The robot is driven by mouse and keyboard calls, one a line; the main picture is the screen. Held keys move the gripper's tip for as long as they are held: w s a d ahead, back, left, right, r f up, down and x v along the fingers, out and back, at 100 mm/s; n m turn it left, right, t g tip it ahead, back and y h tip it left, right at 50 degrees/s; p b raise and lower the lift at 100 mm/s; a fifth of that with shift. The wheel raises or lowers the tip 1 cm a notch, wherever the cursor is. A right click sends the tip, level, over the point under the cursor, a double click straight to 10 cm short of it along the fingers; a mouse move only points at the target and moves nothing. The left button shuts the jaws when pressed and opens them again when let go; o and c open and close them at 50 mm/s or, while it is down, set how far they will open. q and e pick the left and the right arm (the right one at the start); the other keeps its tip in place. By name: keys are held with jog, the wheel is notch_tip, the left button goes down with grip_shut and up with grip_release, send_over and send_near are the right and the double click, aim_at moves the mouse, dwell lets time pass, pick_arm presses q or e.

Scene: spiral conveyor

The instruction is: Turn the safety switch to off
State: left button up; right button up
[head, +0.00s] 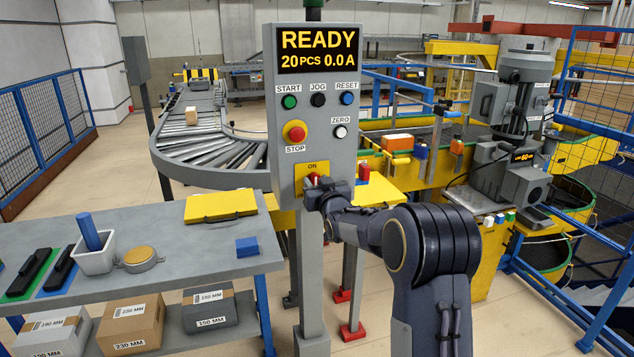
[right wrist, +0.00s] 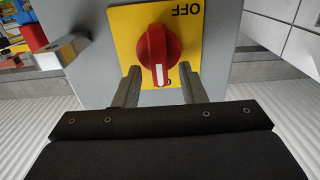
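The safety switch is a red rotary knob on a yellow plate (head: 318,168) low on the grey control panel (head: 285,130). In the right wrist view, which is upside down, the red knob (right wrist: 157,46) has its white mark at the end near the partly hidden ON label. OFF (right wrist: 184,10) is at the opposite end. My right gripper (head: 318,190) is at the switch in the head view, partly covering it. In the right wrist view its two fingers (right wrist: 160,75) are apart, one on each side of the knob's marked end, with gaps visible. My left gripper is out of view.
The panel's display (head: 318,49) reads READY, 20 PCS, 0.0 A. A red STOP button (head: 296,132) sits above the switch. A yellow machine structure (head: 440,155) is behind at right.

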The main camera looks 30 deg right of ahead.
grip_shut()
dwell(0.3)
jog(key=shift+f+n+b, duration=0.15)
jog(key=shift+n+b, duration=0.25)
jog(key=shift+b, duration=0.25)
jog(key=n+b, duration=0.5)
jog(key=a+f+n+b, duration=0.1)
jog(key=n+b, duration=0.4)
jog(key=n, duration=0.1)
jog(key=n+b, duration=0.5)
jog(key=n, duration=0.1)
jog(key=shift+w+a+f, duration=0.15)
jog(key=shift+a+f, duration=0.05)
jog(key=shift+a, duration=0.1)
jog(key=shift+b, duration=0.3)
